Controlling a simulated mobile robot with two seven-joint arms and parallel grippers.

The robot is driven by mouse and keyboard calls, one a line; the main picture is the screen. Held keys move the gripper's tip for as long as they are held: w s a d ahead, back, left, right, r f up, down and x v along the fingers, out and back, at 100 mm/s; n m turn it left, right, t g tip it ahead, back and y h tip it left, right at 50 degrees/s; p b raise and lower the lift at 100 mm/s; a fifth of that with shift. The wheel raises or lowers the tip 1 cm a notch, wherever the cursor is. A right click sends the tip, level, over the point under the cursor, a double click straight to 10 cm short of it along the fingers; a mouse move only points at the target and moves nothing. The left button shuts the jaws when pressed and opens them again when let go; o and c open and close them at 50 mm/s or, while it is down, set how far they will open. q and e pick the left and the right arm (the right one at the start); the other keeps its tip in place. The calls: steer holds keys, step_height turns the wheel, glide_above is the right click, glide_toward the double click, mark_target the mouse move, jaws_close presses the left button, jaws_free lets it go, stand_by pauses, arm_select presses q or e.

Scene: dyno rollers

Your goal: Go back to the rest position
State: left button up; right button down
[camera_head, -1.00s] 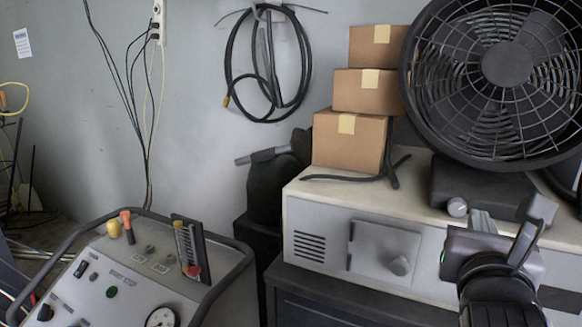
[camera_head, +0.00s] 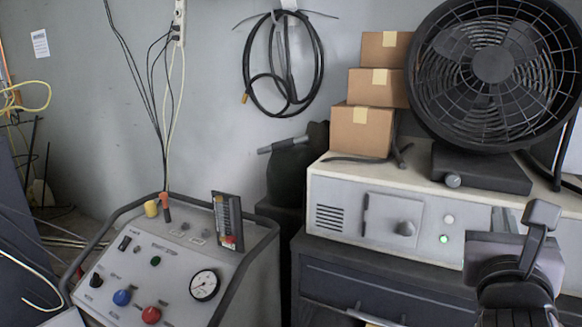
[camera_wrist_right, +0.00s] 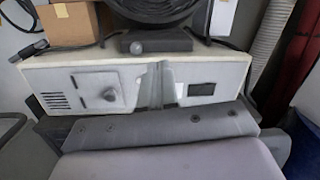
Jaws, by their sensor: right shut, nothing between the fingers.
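My right gripper (camera_head: 503,222) is at the right of the head view, in front of the light-coloured cabinet (camera_head: 335,194). It is shut and empty. In the right wrist view its fingers (camera_wrist_right: 165,85) are together and overlap the cabinet's front (camera_wrist_right: 140,98) in the picture. The gap between them and the cabinet is hard to tell. A green lamp (camera_head: 443,239) glows on the cabinet front, with a pale round button (camera_head: 449,219) above it and a dark knob (camera_head: 405,229) to the left. My left gripper is not in view.
A control console (camera_head: 180,255) with knobs and a gauge (camera_head: 204,285) stands at the left. A large black fan (camera_head: 490,65) and stacked cardboard boxes (camera_head: 362,130) stand on the cabinet. A dark drawer unit (camera_head: 340,283) is beneath it. A coiled hose (camera_head: 250,60) hangs on the wall.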

steer(key=s+d+r+n+t+h, duration=0.1)
steer(key=d+r+n+t+h, duration=0.2)
steer(key=d, duration=0.4)
steer(key=s+a+f+m+y, duration=0.1)
steer(key=a+f+m+y, duration=0.3)
steer(key=f+m+y, duration=0.6)
steer(key=s+a+f+m+g+y, duration=0.1)
steer(key=a+f+m+y, duration=0.4)
steer(key=m, duration=0.9)
steer(key=s+a+f+m+y, duration=0.1)
steer(key=a+f+m+y, duration=0.35)
steer(key=f+m, duration=0.55)
steer(key=s+d+f+n+g+h, duration=0.35)
steer(key=s+f+g, duration=0.2)
steer(key=f, duration=0.55)
steer(key=s+d+f+n+g+h, duration=0.25)
steer(key=s+d+f+g, duration=0.35)
steer(key=f, duration=0.5)
steer(key=a+m+t, duration=0.3)
steer(key=a+m, duration=0.1)
steer(key=a, duration=0.7)
steer(key=shift+s+a+f+m+y, duration=0.15)
steer(key=shift+s+a+m+y, duration=0.1)
steer(key=shift+s+m+y, duration=0.2)
